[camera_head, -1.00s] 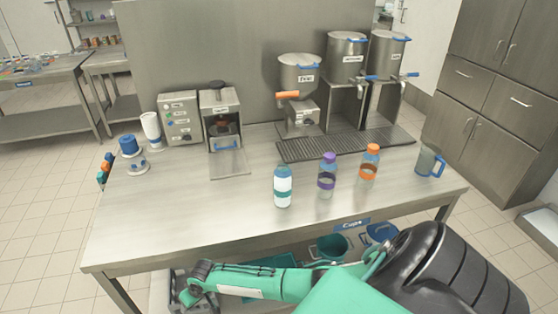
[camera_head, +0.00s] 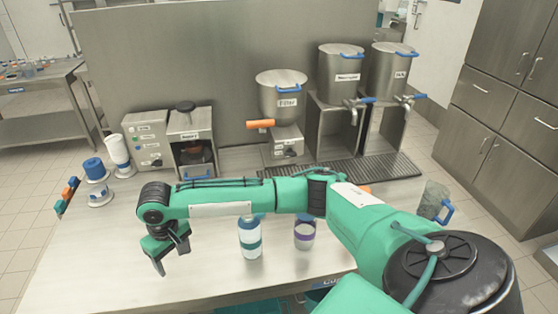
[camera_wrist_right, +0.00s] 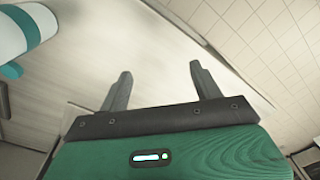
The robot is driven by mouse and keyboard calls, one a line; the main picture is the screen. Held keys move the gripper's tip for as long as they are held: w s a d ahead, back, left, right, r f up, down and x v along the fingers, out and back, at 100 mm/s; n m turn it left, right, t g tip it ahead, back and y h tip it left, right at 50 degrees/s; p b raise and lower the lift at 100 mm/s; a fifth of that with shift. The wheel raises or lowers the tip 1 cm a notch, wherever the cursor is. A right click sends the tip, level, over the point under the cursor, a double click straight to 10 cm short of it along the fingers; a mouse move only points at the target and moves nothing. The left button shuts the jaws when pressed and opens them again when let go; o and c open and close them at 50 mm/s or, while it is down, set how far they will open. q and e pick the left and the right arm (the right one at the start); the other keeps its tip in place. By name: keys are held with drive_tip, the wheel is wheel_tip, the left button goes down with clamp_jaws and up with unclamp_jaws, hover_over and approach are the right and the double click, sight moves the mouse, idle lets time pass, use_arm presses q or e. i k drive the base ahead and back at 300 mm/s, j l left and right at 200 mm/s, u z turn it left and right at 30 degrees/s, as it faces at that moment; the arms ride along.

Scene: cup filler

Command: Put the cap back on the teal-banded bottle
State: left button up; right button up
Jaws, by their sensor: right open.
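The teal-banded bottle (camera_head: 250,240) stands upright on the steel table (camera_head: 90,265), white with a teal band. My right arm crosses in front of its top, so I cannot tell whether a cap is on it. In the right wrist view a teal-and-white banded surface (camera_wrist_right: 12,38) is at the upper left. A small teal piece (camera_wrist_right: 10,71) is below it; I cannot tell if it is the cap. My right gripper (camera_head: 172,260) is open and empty, pointing down above the table, left of the bottle; its fingers (camera_wrist_right: 162,88) show apart. My left gripper is out of view.
A purple-banded bottle (camera_head: 304,236) stands close right of the teal one. A jug with a blue handle (camera_head: 434,200) is at the right. Dispensers (camera_head: 282,97) and control boxes (camera_head: 148,144) line the back. The front left of the table is clear.

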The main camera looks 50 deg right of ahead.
sight(249, 226)
drive_tip(key=l, duration=0.55)
drive_tip(key=i+l, duration=0.15)
drive_tip(key=l, duration=1)
drive_tip(key=i, duration=0.05)
